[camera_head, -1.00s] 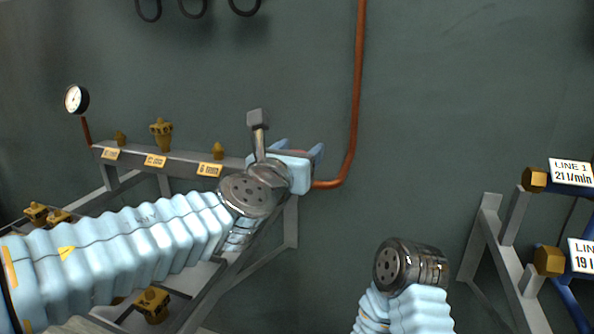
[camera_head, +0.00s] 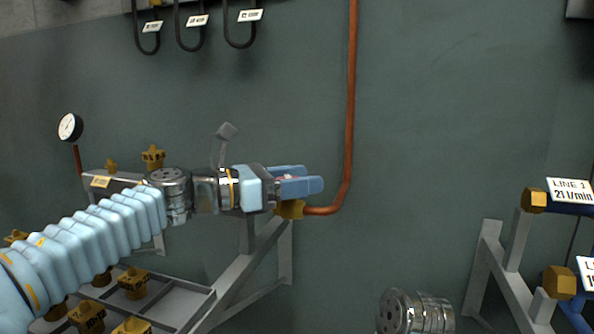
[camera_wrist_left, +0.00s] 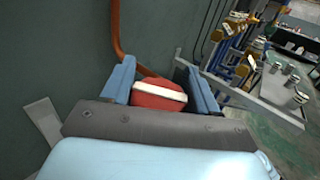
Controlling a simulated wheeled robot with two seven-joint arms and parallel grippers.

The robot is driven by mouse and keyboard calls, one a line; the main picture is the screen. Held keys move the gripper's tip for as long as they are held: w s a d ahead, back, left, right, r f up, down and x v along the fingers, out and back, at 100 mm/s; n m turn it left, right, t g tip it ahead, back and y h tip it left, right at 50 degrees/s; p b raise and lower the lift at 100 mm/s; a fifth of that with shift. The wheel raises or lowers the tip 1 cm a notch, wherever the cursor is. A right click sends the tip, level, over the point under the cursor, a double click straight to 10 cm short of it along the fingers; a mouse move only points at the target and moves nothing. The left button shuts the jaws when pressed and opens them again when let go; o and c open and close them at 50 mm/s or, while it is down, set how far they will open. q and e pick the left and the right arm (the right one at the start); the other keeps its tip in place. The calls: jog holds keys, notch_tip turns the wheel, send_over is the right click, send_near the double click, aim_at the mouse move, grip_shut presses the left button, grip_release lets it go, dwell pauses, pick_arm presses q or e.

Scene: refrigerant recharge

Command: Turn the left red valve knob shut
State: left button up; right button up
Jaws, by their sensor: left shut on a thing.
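The red valve knob, with a white bar across its face, shows between my left fingers in the left wrist view (camera_wrist_left: 158,95). In the head view my left gripper (camera_head: 303,184) covers nearly all of it, at the brass fitting (camera_head: 291,209) where the copper pipe meets the manifold. My left gripper also shows in the left wrist view (camera_wrist_left: 161,88), shut on the knob with one blue finger on each side. Only part of my right arm shows, at the bottom of the head view. Its gripper is out of view.
The copper pipe (camera_head: 351,110) rises up the wall just right of my left gripper. A pressure gauge (camera_head: 70,127) stands at the left. Brass fittings (camera_head: 134,282) sit on the lower rack. A grey frame (camera_head: 488,270) stands at the right.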

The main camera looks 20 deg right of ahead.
pick_arm(q)
jog(key=shift+m+g+p, duration=0.45)
jog(key=shift+m+g, duration=0.05)
jog(key=shift+g, duration=0.3)
jog(key=o, duration=1)
jog(key=shift+c, duration=0.2)
jog(key=a+b, duration=0.1)
jog(key=a, duration=1.2)
jog(key=shift+a, duration=0.4)
